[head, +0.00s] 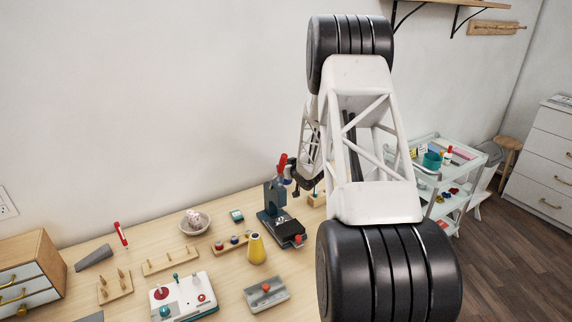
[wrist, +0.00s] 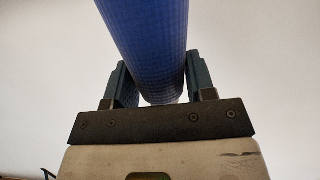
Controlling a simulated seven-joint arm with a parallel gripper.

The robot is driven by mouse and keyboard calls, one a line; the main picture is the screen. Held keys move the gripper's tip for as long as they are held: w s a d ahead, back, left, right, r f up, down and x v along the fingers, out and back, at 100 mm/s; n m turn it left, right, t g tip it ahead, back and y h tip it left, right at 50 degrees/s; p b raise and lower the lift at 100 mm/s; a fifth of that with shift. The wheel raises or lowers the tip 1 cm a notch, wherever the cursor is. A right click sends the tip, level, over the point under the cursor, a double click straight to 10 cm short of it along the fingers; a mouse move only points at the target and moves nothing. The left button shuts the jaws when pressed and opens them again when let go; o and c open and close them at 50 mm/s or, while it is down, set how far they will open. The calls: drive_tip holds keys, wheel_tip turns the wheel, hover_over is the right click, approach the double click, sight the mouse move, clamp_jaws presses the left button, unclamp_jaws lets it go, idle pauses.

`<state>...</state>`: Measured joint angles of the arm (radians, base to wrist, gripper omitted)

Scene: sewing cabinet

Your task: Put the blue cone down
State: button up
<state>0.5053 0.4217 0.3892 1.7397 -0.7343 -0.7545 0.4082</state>
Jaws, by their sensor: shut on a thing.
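The blue cone (wrist: 150,40) fills the upper middle of the wrist view, a textured blue body between the two fingers. My gripper (wrist: 155,88) is shut on it, with one finger on each side. Most of the cone's length runs out of the top of that picture. In the head view my gripper (head: 295,181) is small, partly hidden behind my arm, beside the teal press with a red handle. Only a small blue patch shows there, and I cannot tell the cone's tilt or its height above the table.
The wooden table (head: 215,285) holds a teal press (head: 273,200), a yellow cone (head: 256,248), a grey box with a red knob (head: 266,291), a white control panel (head: 184,299), peg boards (head: 171,262) and a woven bowl (head: 194,222). A shelf cart (head: 452,180) stands right. My arm hides the table's right part.

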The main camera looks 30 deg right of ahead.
drive_tip(key=shift+f, duration=1.4)
drive_tip(key=shift+f, duration=0.35)
